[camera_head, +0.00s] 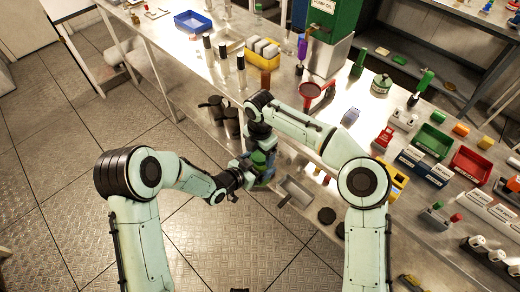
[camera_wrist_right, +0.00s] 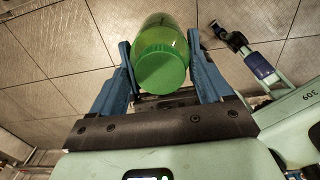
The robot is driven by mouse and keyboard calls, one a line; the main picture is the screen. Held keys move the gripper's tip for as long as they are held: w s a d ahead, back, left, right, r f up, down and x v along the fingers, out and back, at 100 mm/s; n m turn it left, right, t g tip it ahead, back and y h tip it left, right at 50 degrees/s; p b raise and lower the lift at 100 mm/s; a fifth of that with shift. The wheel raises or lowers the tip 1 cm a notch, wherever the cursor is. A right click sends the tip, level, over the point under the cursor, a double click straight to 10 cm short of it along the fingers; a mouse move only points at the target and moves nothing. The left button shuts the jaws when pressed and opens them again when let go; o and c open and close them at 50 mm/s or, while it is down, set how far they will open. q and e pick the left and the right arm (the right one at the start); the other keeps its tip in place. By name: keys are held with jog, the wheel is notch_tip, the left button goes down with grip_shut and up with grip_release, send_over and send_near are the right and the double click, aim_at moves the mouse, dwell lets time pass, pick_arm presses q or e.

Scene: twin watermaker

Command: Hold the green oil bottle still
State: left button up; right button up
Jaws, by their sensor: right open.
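The green oil bottle (camera_wrist_right: 163,66) shows in the right wrist view with its green cap toward the camera. It lies between the two blue fingers of my right gripper (camera_wrist_right: 160,50), which is open. The fingers stand close on either side of it; I cannot tell whether they touch. In the head view the bottle (camera_head: 259,158) is a small green shape below my right wrist, partly hidden, in front of the bench over the floor. My left gripper (camera_head: 240,177) is just left of it; its fingers are too small and dark to tell their state.
The steel bench (camera_head: 345,90) runs diagonally behind my arms, with a red funnel (camera_head: 311,90), a green tray (camera_head: 432,141) and a red tray (camera_head: 470,166) on it. Dark cylinders (camera_head: 222,110) stand near the bench's front. Tiled floor at the lower left is clear.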

jog(key=shift+c, duration=0.4)
jog(key=c, duration=1)
jog(key=m, duration=0.6)
jog(key=shift+m, duration=0.3)
jog(key=o, duration=1.1)
jog(key=shift+o, duration=0.2)
jog(key=shift+r, duration=0.15)
notch_tip(320, 180, up, 4)
jog(key=shift+r, duration=0.15)
jog(key=shift+c, duration=0.3)
